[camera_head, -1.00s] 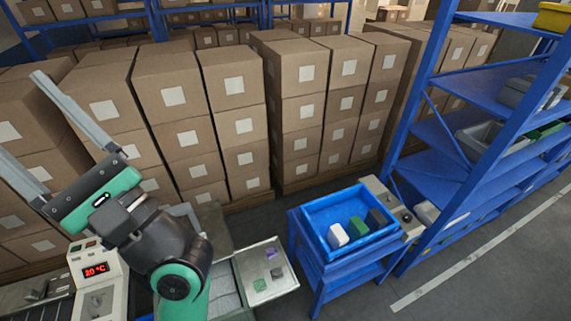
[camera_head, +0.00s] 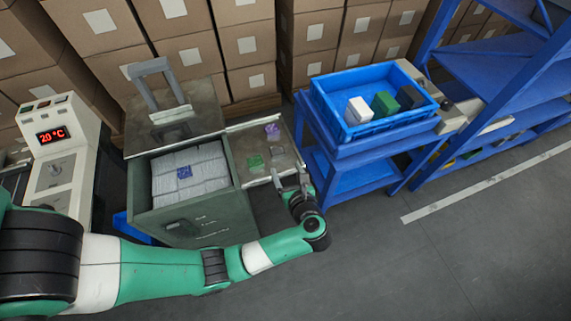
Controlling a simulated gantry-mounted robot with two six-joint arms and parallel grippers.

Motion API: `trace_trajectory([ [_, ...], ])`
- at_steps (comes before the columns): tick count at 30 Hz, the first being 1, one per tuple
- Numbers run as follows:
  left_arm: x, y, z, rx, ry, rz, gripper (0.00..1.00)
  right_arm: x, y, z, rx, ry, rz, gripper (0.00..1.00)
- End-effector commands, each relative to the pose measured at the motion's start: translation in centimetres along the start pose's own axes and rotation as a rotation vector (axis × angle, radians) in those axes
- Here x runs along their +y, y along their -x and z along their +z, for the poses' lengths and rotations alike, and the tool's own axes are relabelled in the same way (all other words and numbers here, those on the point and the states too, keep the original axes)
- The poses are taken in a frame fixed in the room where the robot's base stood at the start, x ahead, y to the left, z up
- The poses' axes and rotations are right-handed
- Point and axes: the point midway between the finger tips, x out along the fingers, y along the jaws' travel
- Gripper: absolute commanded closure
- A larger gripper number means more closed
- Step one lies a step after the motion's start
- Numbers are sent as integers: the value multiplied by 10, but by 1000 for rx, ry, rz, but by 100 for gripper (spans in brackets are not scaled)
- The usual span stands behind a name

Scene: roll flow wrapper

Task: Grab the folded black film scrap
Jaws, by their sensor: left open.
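A small dark piece (camera_head: 278,154), which looks like the folded black film scrap, lies on the metal side tray (camera_head: 240,131). A green scrap (camera_head: 254,162) lies to its left and a purple scrap (camera_head: 272,130) behind it. My left gripper (camera_head: 290,177) is open at the tray's front right edge, just in front of the dark piece. Its fingers point toward the tray and hold nothing that I can see. I cannot tell how high they are above the tray. My right gripper is not in view.
Left of the tray, an open grey-green bin (camera_head: 195,212) holds white packs and a small blue piece (camera_head: 184,172). A blue crate (camera_head: 330,99) with white, green and dark blocks stands on a blue stand to the right. Stacked cartons (camera_head: 190,55) fill the back.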

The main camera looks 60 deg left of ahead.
Motion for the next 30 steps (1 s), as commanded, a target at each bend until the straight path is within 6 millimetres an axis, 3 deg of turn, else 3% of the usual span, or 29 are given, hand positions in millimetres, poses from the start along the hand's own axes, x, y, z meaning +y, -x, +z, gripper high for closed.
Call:
trace_trajectory([
  [1, -1, -2, -7, -1, 0, -2, 22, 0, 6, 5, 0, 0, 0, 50],
  [7, -1, -7, -5, -1, 2, -1, 22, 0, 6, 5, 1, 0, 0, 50],
  [15, -1, -57, -6, -2, 4, 0, 22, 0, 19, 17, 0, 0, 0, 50],
  [23, -1, -69, -5, -2, 1, -3, 22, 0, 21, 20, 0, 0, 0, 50],
  [30, 2, -108, -8, -2, 4, -1, 22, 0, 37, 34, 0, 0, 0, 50],
])
